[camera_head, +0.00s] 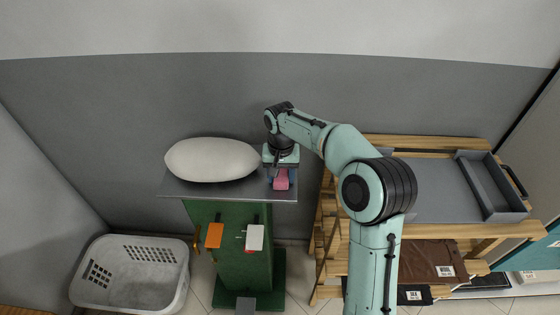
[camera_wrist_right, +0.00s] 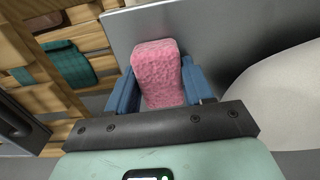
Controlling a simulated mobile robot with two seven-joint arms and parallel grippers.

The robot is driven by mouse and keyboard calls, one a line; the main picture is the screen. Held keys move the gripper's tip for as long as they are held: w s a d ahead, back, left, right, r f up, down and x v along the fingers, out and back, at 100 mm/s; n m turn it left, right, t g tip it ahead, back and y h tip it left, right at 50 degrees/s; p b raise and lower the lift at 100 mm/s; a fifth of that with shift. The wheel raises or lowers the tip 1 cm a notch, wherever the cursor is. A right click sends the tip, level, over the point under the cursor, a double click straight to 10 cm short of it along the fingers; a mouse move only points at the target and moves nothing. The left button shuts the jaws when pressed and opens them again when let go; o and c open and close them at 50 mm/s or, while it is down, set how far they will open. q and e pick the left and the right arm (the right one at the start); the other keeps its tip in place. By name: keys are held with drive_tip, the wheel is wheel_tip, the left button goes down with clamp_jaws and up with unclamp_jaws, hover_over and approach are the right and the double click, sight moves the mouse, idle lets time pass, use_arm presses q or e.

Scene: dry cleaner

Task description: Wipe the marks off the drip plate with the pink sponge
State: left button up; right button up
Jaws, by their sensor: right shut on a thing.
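The pink sponge (camera_head: 281,182) is between the fingers of my right gripper (camera_head: 281,177), at the right end of the grey drip plate (camera_head: 225,192). In the right wrist view the sponge (camera_wrist_right: 159,70) stands out between the blue fingers, with the plate (camera_wrist_right: 215,35) behind it. I cannot tell whether the sponge touches the plate. No marks can be made out on the part of the plate that shows; the gripper and a white padded form hide some of it. My left gripper is not in view.
The white padded form (camera_head: 212,160) takes up the back of the plate. The plate tops a green stand (camera_head: 238,262) with orange and white items on its front. A white laundry basket (camera_head: 135,285) stands left. A wooden shelf with a grey tray (camera_head: 435,190) stands right.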

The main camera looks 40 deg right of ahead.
drive_tip(key=r, duration=0.1)
drive_tip(key=r+p, duration=0.2)
drive_tip(key=shift+w+d+r, duration=0.2)
drive_tip(key=shift+w+r, duration=0.1)
drive_tip(key=shift+r, duration=0.1)
wheel_tip(320, 180, up, 2)
drive_tip(key=shift+s+a+r+p, duration=0.15)
drive_tip(key=shift+r+p, duration=0.05)
drive_tip(key=shift+p, duration=0.3)
drive_tip(key=shift+s+r, duration=0.2)
drive_tip(key=shift+r, duration=0.05)
drive_tip(key=shift+w+r, duration=0.15)
drive_tip(key=shift+r, duration=0.55)
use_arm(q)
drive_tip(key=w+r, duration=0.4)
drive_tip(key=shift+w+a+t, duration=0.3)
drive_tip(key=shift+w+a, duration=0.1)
